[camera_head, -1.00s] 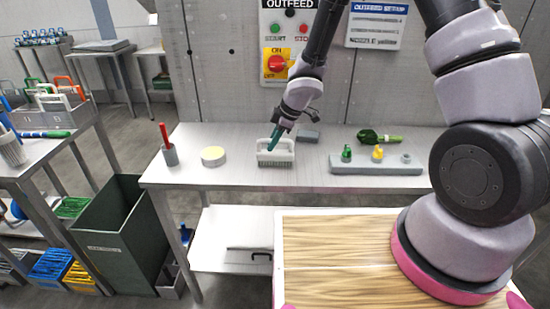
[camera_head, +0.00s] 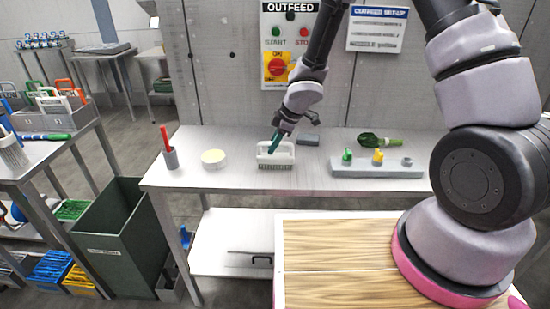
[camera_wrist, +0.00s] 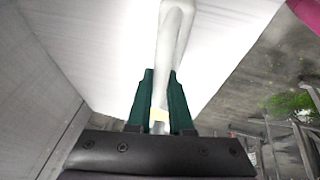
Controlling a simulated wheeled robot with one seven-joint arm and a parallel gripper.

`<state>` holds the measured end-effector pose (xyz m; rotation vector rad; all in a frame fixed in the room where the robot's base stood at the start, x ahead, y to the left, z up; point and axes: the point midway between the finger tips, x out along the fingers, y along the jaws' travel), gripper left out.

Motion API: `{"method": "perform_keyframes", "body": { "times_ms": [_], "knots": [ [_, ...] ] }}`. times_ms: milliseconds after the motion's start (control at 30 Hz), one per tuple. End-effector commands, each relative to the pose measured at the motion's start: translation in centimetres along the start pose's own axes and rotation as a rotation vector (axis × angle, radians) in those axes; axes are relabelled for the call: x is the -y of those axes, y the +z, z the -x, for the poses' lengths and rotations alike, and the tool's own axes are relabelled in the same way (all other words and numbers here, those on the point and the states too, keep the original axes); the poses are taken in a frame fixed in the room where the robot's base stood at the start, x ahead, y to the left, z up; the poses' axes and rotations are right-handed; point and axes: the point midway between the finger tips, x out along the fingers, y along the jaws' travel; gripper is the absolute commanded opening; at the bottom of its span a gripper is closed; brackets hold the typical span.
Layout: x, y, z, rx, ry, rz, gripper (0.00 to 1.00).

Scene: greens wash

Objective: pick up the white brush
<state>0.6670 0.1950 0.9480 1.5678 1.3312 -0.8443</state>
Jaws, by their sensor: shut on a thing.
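The white brush (camera_head: 282,157) has a loop handle and a bristled underside. It is upright at the middle of the steel bench, and I cannot tell whether its bristles touch the top. My gripper (camera_head: 274,145) reaches down to it from above, with its dark green fingers at the handle. In the wrist view, the fingers of my gripper (camera_wrist: 161,100) stand on both sides of the white handle of the brush (camera_wrist: 173,35) and are shut on it. The lower part of the brush is hidden in the wrist view.
A green bin (camera_head: 125,235) stands at left.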

Motion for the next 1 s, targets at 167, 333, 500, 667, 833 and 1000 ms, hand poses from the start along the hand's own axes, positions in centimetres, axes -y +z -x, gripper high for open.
{"method": "perform_keyframes", "body": {
  "times_ms": [167, 333, 500, 667, 833, 1000],
  "knots": [
    [0.0, 0.0, 0.1, -0.001, -0.001, 0.0, 0.0],
    [0.0, -0.1, 0.4, 0.0, -0.006, -0.002, 0.0],
    [-0.1, -0.4, 1.1, 0.0, -0.009, -0.002, 0.0],
    [-0.2, -0.7, 1.7, 0.0, -0.006, -0.002, 0.0],
    [-0.6, -1.1, 2.5, 0.0, 0.003, 0.003, 0.0],
    [-0.8, -1.7, 3.6, -0.002, 0.005, 0.007, 0.0]
  ]
}}
